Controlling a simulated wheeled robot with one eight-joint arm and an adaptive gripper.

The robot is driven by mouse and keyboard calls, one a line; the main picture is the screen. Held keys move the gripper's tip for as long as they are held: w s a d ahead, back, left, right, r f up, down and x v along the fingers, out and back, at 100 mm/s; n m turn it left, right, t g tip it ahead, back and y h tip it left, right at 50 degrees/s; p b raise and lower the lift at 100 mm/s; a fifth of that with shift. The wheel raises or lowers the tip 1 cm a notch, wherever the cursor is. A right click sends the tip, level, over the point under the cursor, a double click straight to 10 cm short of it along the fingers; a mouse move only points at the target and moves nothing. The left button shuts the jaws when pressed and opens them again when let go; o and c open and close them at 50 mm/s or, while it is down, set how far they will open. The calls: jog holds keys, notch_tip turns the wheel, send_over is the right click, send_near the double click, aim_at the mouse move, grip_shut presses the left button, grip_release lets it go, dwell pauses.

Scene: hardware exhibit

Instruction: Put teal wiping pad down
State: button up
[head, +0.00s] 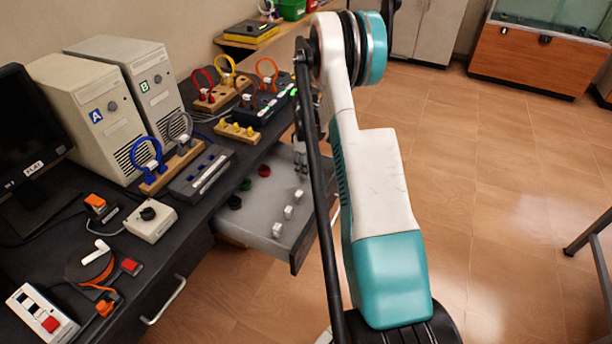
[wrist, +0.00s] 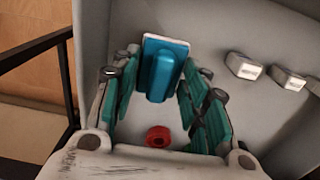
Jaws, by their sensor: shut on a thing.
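The teal wiping pad (wrist: 162,72), a teal block on a pale base plate, is between the fingers of my gripper (wrist: 157,88) in the wrist view. My gripper is shut on it. The pad is over the grey floor of the open drawer (head: 252,217), which also shows in the wrist view (wrist: 222,28). I cannot tell whether the pad touches the drawer floor. In the head view my arm hides the pad and most of the gripper.
The drawer's front left floor looks bare.

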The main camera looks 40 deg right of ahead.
notch_tip(320, 180, down, 4)
jog(key=shift+r+b, duration=0.1)
jog(key=shift+b, duration=0.75)
jog(key=o, duration=0.9)
jog(key=shift+o, duration=0.2)
jog(key=r+p, duration=0.2)
jog(key=r, duration=0.2)
jog(key=r+p, duration=0.2)
jog(key=r, duration=0.3)
jog(key=r+p, duration=0.2)
jog(key=r, duration=0.2)
jog(key=shift+s+a+r, duration=0.1)
jog(key=shift+a+r, duration=0.15)
jog(key=shift+r, duration=0.05)
